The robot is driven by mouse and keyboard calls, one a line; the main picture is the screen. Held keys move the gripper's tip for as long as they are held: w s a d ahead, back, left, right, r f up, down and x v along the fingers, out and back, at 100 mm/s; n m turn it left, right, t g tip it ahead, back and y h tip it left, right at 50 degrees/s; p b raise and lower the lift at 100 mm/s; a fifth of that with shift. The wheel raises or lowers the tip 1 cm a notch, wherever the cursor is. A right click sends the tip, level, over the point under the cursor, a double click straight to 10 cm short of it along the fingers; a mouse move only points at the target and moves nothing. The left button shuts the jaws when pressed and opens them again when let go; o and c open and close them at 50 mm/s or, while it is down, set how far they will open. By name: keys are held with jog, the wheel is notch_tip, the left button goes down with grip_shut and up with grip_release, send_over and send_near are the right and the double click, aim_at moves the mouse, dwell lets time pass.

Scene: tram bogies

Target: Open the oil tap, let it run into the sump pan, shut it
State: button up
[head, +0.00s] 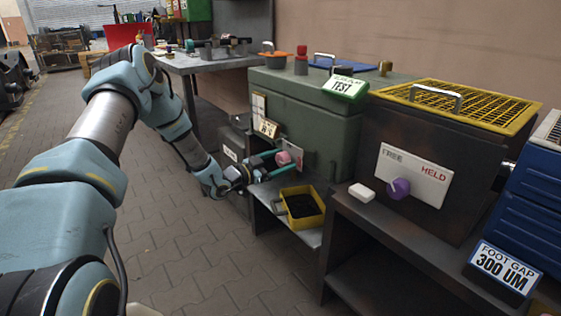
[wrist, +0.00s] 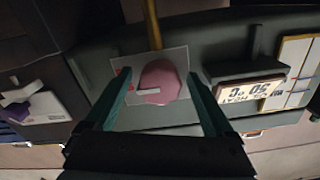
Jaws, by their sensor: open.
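The pink round knob (head: 290,157), which appears to be the oil tap, sits on a pale plate low on the front of the green housing (head: 318,115). In the wrist view the pink knob (wrist: 168,78) carries a whitish pointer bar turned sideways. My gripper (wrist: 159,76) is open, its two teal fingers on either side of the knob; I cannot tell if they touch it. The yellow sump pan (head: 320,222), dark inside, stands on a low grey shelf below the knob. No oil stream is visible.
A dark box with a purple knob (head: 398,189) and FREE/HELD plate (head: 413,174) stands to the right, a white block (head: 361,192) on the bench edge before it. A "50 °C" plate (wrist: 252,92) is near the gripper. The paved floor (head: 180,250) at left is clear.

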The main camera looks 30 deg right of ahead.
jog(key=shift+c, duration=0.3)
jog(key=c, duration=1.3)
jog(key=shift+n, duration=0.3)
jog(key=n, duration=0.3)
jog(key=shift+n, duration=0.4)
jog(key=n, duration=0.4)
jog(key=shift+n, duration=0.3)
jog(key=n, duration=0.4)
jog(key=shift+s+n+p, duration=0.1)
jog(key=shift+n+p, duration=0.3)
jog(key=shift+n, duration=2.1)
